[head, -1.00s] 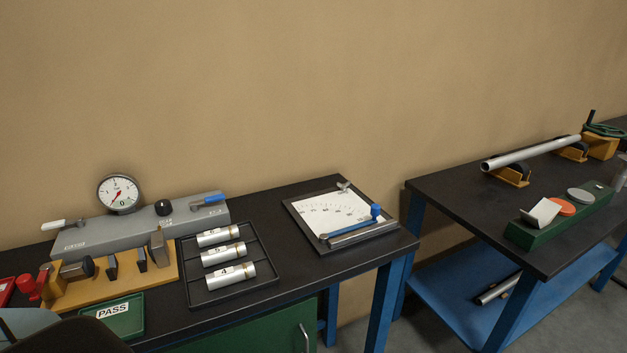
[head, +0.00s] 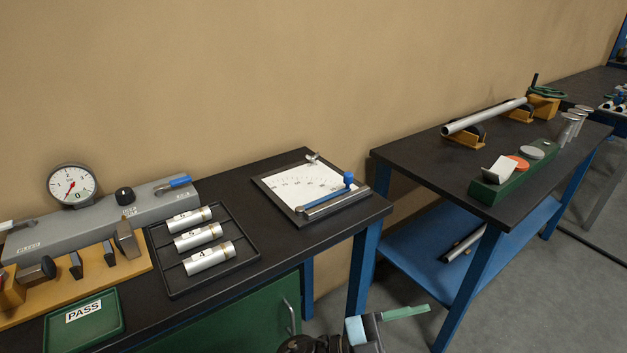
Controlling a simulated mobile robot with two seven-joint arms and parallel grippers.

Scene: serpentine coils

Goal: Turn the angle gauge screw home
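The angle gauge (head: 262,187) is a flat dark-framed board with a white scale sheet, lying near the right end of the dark bench. A metal bar (head: 335,203) lies along its near right edge, with an upright blue knob (head: 348,182) by it. A small grey metal piece, perhaps a screw (head: 313,157), sits at the board's far corner. Part of what seems my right gripper (head: 390,318) shows at the bottom edge, with a green finger-like part, well below and apart from the gauge. Its opening cannot be made out. My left gripper is out of view.
Left of the gauge stand a rack of numbered cylinders (head: 255,240), a grey fixture (head: 75,230) with a dial (head: 72,185), and a green PASS tray (head: 110,330). A second table (head: 440,165) stands right, beyond a gap, holding a tube (head: 485,117) and a green block (head: 510,187).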

